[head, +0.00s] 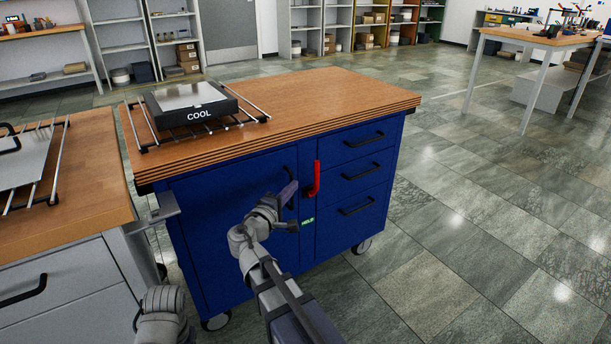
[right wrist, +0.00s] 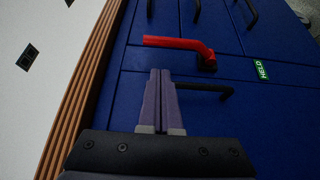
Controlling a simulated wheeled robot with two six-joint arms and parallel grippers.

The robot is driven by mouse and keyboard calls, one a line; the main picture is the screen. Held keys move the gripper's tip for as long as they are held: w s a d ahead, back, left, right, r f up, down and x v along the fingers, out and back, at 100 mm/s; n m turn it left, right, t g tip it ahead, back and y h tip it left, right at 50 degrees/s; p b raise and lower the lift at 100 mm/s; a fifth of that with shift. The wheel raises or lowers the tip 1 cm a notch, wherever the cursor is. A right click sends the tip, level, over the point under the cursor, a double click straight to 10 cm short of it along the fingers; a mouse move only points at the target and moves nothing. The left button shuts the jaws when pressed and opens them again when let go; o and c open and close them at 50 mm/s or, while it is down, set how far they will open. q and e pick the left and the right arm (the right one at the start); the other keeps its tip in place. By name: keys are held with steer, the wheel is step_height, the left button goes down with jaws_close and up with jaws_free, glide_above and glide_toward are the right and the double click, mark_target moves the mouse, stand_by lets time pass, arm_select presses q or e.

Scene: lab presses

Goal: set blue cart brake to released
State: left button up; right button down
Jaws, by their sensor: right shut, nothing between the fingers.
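The blue cart (head: 230,215) has a wooden top and a red brake lever (head: 317,180) on its front, between the door and the drawers. The lever stands upright, bent at its lower end. It also shows in the right wrist view (right wrist: 180,43), with a dark pivot at its bent end. A green label reading HELD (head: 308,220) sits below the lever; the right wrist view shows it too (right wrist: 262,70). My right gripper (head: 291,187) is shut and empty, left of the lever in the head view. Its fingertips (right wrist: 160,72) appear just short of the lever, apart from it.
A black door handle (right wrist: 205,88) is close beside my right fingers. Black drawer handles (head: 362,172) are to the right. A COOL block (head: 195,104) sits on a wire rack on the cart top. A grey cart (head: 60,285) stands at left.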

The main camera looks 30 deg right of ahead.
stand_by(0.3)
steer(key=x, duration=1)
steer(key=shift+f, duration=0.1)
steer(key=shift+s+f+m+b, duration=0.1)
steer(key=shift+s+m+b, duration=0.25)
steer(key=shift+b, duration=0.1)
